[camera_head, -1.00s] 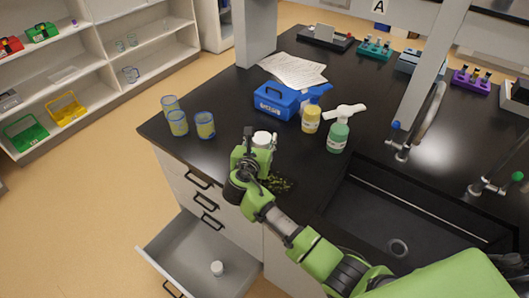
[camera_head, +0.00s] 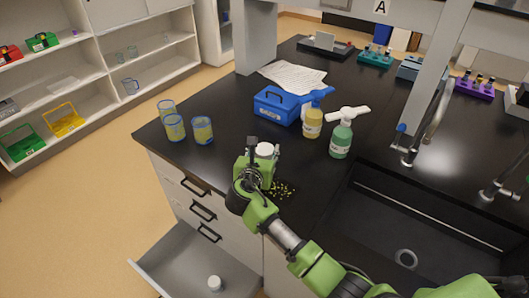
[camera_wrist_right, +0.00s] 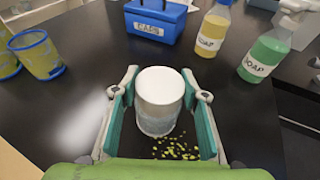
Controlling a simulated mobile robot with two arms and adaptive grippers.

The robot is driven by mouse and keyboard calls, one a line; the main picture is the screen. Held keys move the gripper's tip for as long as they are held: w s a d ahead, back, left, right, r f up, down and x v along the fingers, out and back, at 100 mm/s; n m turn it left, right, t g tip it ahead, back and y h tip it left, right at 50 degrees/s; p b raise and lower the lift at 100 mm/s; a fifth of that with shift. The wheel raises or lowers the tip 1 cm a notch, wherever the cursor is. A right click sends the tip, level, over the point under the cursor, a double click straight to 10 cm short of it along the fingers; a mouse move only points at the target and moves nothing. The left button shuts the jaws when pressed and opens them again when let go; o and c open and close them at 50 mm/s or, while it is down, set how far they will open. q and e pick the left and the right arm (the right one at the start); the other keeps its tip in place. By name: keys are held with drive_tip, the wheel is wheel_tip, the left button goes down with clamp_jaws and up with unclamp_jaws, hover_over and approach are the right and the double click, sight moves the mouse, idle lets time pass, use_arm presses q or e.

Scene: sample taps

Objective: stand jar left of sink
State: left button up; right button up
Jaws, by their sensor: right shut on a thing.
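A jar with a white lid (camera_head: 265,150) is at the counter's front edge area, left of the sink (camera_head: 430,222). In the right wrist view the jar (camera_wrist_right: 159,98) stands upright between the two fingers, its lower part pale and clear. My right gripper (camera_head: 258,163) is shut on it. Whether the jar's base touches the counter cannot be told. Yellow-green bits (camera_head: 282,190) lie scattered on the counter beside it. My left gripper is not in view.
A blue box (camera_head: 276,105), a yellow soap bottle (camera_head: 313,122) and a green soap bottle (camera_head: 341,138) stand behind the jar. Several blue-rimmed cups (camera_head: 202,130) stand to its left. Below, an open drawer (camera_head: 185,270) holds another white-lidded jar (camera_head: 215,283).

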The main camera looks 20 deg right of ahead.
drive_tip(key=shift+f, duration=0.15)
drive_tip(key=o, duration=1.3)
drive_tip(key=shift+r, duration=0.2)
drive_tip(key=shift+s+a, duration=0.2)
drive_tip(key=shift+s, duration=0.1)
drive_tip(key=b+v, duration=0.1)
drive_tip(key=v, duration=1)
drive_tip(key=shift+s+a+r, duration=0.1)
drive_tip(key=shift+a, duration=0.05)
